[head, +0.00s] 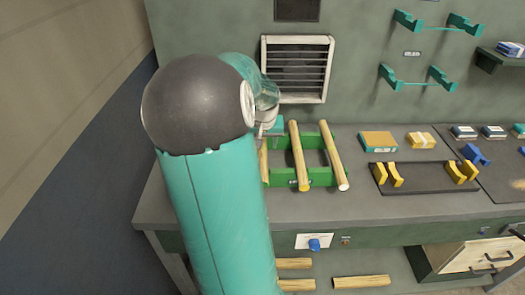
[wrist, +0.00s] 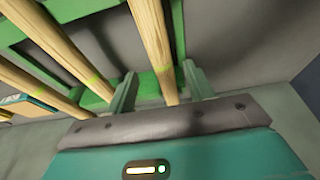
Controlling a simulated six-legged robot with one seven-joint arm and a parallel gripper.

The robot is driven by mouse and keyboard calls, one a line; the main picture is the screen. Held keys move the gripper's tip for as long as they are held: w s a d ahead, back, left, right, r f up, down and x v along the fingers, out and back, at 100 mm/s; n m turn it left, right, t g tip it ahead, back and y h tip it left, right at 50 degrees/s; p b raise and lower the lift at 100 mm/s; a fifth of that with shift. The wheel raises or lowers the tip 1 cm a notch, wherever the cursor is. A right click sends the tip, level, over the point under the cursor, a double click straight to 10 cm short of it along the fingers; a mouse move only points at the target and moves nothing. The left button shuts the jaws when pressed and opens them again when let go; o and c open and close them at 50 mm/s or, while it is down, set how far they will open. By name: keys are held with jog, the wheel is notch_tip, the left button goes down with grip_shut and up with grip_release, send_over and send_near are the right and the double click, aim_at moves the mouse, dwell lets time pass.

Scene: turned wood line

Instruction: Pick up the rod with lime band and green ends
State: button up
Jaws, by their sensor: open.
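A green rack (head: 318,178) on the bench carries three pale wooden rods: a left rod (head: 263,160) mostly behind my arm, a middle rod (head: 298,150) with a yellow-orange near end, and a right rod (head: 332,152) with a whitish near end. End colours of the rod between the fingers are unclear. In the head view my arm hides the fingers.
Loose rods (head: 360,282) lie on the lower shelf.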

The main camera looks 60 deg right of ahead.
aim_at(262, 148)
jog(key=x, duration=0.3)
jog(key=shift+w+f, duration=0.2)
jog(key=shift+c, duration=0.4)
jog(key=c, duration=1.1)
jog(key=shift+o, duration=0.2)
jog(key=shift+r, duration=0.15)
